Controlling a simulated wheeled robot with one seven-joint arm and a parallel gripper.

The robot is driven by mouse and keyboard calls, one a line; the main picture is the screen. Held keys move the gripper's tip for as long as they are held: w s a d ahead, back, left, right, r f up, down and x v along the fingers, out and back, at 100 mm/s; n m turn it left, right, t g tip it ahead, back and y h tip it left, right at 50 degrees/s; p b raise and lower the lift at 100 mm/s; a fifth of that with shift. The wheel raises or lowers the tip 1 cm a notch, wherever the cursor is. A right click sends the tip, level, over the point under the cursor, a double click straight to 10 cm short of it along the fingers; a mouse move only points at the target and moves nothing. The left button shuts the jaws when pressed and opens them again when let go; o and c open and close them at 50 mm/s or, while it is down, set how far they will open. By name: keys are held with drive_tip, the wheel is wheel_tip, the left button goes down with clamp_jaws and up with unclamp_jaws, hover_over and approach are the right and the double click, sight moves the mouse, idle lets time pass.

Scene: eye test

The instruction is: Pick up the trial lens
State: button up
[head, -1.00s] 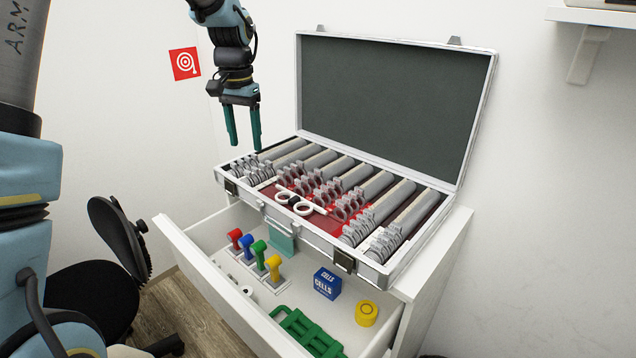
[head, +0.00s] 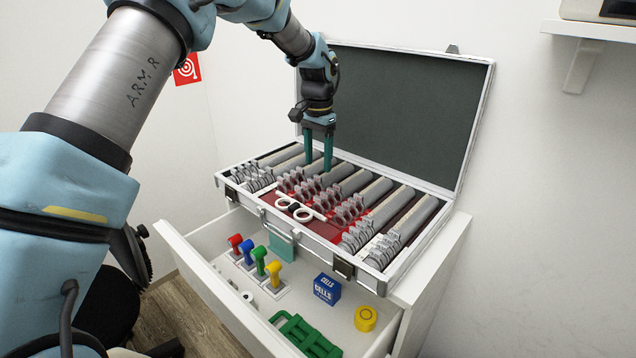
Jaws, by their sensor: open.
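An open silver case (head: 292,243) holds rows of small trial lenses with tabs. Grey-rimmed lenses stand at its left (head: 258,179) and right (head: 385,249), and reddish ones (head: 350,212) stand between. I cannot tell one particular lens apart from the others. My gripper (head: 318,168) points down with its two green fingers apart and empty. It is over the back-left part of the case, close to the grey slot bars and the reddish lenses. I cannot tell whether the fingertips touch anything.
A white trial frame (head: 300,209) lies in the front of the case. The raised lid (head: 400,110) stands behind my gripper. Below, an open drawer (head: 205,275) holds coloured-handled items (head: 258,258), a blue box (head: 327,288), a yellow round item (head: 365,318) and a green rack (head: 305,337).

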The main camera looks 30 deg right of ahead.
sight(318, 176)
drive_tip(key=shift+w+d+f+p, duration=0.1)
drive_tip(key=shift+f+p, duration=0.4)
drive_tip(key=shift+f, duration=0.6)
drive_tip(key=shift+w+d+f+p, duration=0.1)
drive_tip(key=shift+f+p, duration=0.4)
drive_tip(key=shift+f, duration=0.6)
clamp_jaws()
